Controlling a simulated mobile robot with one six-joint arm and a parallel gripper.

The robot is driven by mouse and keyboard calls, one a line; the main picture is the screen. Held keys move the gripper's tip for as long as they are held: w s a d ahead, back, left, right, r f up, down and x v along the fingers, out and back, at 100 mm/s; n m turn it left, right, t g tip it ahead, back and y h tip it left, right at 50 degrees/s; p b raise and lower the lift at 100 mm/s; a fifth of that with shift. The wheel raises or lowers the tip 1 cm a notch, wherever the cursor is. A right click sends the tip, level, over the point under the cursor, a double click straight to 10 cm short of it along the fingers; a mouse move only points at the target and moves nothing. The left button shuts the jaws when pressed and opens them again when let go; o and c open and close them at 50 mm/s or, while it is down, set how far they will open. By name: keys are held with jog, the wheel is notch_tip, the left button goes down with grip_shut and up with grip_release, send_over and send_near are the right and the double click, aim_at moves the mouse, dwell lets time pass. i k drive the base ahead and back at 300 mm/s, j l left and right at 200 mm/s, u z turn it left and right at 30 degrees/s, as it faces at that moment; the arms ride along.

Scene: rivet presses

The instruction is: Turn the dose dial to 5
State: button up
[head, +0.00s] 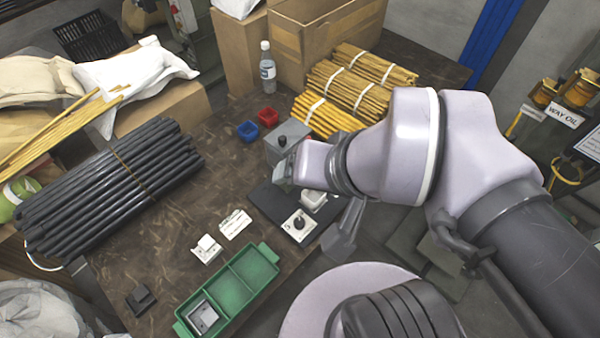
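A white square plate with a round black knob (299,223), which looks like the dose dial, sits on the near end of a dark base plate (265,200). Its markings are too small to read, so I cannot tell its setting. A grey box-shaped housing (285,139) with a dark knob stands at the far end of the base plate. My wrist reaches in from the right and ends above the base plate, beyond the dial. My gripper (283,173) is mostly hidden by the wrist; its fingers cannot be made out clearly. It appears apart from the dial.
A green tray (261,253) holds a grey part in its near compartment. A small white block (207,249) and a printed card (235,224) lie left of the dial.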

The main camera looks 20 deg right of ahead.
aim_at(299, 222)
jog(key=k+j+u, duration=0.1)
jog(key=u, duration=0.3)
jog(key=k+j+u, duration=0.1)
jog(key=j+u, duration=0.2)
jog(key=u, duration=0.15)
